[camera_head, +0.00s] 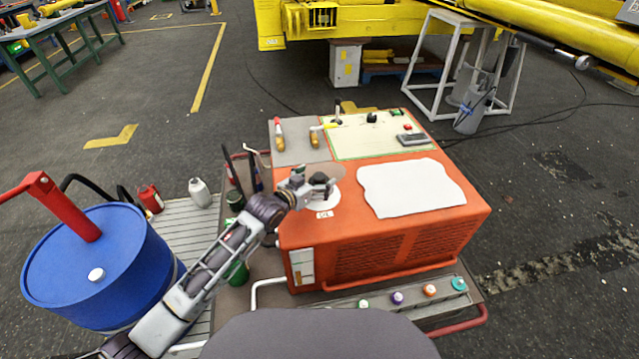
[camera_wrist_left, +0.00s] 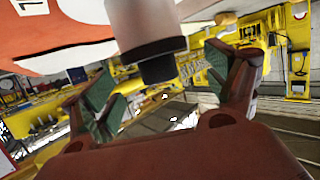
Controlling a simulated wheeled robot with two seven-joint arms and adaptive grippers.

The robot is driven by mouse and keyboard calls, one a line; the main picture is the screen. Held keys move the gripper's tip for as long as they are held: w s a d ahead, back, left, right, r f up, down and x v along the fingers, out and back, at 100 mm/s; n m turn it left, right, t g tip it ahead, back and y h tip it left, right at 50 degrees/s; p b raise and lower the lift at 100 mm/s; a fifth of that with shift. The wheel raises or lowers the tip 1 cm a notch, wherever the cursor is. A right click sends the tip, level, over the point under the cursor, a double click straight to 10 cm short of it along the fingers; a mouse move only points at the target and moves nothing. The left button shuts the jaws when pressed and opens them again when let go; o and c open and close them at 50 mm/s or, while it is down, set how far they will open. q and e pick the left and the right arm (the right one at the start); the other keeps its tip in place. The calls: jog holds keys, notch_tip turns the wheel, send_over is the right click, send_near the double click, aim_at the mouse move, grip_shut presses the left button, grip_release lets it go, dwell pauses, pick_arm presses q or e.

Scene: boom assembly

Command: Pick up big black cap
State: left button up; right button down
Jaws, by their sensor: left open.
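My left gripper (camera_head: 318,186) is over the top left of the orange box, beside a round white plate marked 01 (camera_head: 324,213). In the left wrist view the gripper (camera_wrist_left: 165,90) is open, with one finger on each side. A grey cylinder (camera_wrist_left: 143,25) with a wide black end, which looks like the big black cap (camera_wrist_left: 155,60), reaches down from the top of that view between the fingers. Gaps show on both sides of it, so no grip is visible. In the head view the gripper's dark fingers hide or blend with the cap.
The orange box (camera_head: 385,250) carries a white sheet (camera_head: 412,188), screwdrivers (camera_head: 279,132) and a small panel with a black knob (camera_head: 372,118). Coloured caps (camera_head: 397,298) line a front strip. A blue drum (camera_head: 100,265) stands left, near my arm.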

aim_at(320, 176)
pick_arm(q)
jog(key=shift+x, duration=1.15)
pick_arm(e)
jog(key=shift+a, duration=0.25)
pick_arm(q)
jog(key=c, duration=1.2)
pick_arm(e)
jog(key=shift+w, duration=0.15)
pick_arm(q)
jog(key=shift+o, duration=0.2)
jog(key=shift+r, duration=0.2)
